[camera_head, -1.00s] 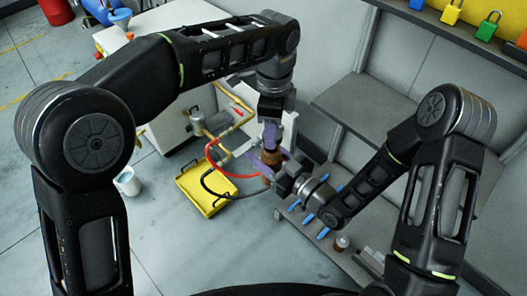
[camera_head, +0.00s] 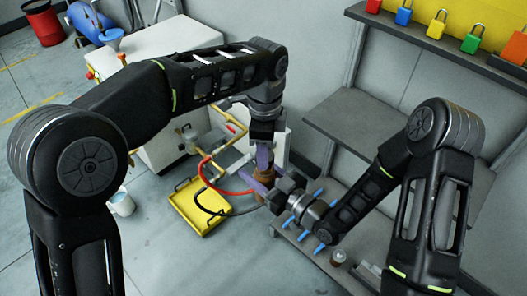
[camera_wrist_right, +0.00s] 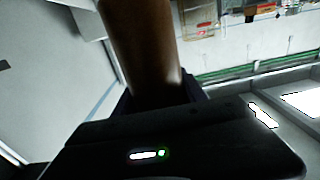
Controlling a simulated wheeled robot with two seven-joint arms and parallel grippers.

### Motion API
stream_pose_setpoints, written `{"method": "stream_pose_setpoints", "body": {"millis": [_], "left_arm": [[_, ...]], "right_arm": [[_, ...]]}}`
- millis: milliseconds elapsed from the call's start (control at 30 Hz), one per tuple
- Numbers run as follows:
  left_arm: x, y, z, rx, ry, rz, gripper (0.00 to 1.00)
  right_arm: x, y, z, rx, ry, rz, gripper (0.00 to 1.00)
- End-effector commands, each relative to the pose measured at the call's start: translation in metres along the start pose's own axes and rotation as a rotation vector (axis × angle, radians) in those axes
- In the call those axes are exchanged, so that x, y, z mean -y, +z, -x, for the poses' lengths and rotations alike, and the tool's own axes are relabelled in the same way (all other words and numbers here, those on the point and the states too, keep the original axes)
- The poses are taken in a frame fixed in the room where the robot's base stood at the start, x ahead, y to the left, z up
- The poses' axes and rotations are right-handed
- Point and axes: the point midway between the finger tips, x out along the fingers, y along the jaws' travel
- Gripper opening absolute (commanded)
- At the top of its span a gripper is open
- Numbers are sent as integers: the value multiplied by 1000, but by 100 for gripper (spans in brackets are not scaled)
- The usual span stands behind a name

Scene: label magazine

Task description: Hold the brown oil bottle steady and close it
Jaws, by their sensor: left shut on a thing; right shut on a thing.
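The brown oil bottle (camera_head: 265,178) stands roughly upright between my two grippers; in the right wrist view its brown body (camera_wrist_right: 143,45) rises from between the fingers. My right gripper (camera_head: 266,193), with purple fingers, comes from the right and is shut around the bottle's body. My left gripper (camera_head: 264,157) points down from above, its purple fingers shut at the bottle's top end. The cap is hidden between these fingers, so I cannot see how it sits on the neck.
A yellow tray (camera_head: 190,212) with a red hose (camera_head: 222,189) and a black hose lies left of the bottle. A grey shelf (camera_head: 352,118) and coloured padlocks (camera_head: 437,25) are at the right. A small brown-and-clear jar (camera_head: 338,257) stands on the low shelf at the front.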

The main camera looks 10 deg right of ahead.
Motion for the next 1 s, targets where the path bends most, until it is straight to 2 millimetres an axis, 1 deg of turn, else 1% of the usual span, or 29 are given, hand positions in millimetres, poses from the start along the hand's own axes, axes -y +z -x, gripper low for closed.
{"method": "stream_pose_setpoints", "body": {"millis": [267,633,1000], "left_arm": [[0,0,0,0,0,0,0],[0,0,-18,0,2,0,0],[0,0,-18,0,0,0,0]], "right_arm": [[0,0,0,-1,0,0,0],[0,0,0,-1,0,0,0],[0,0,0,-1,0,0,0]]}}
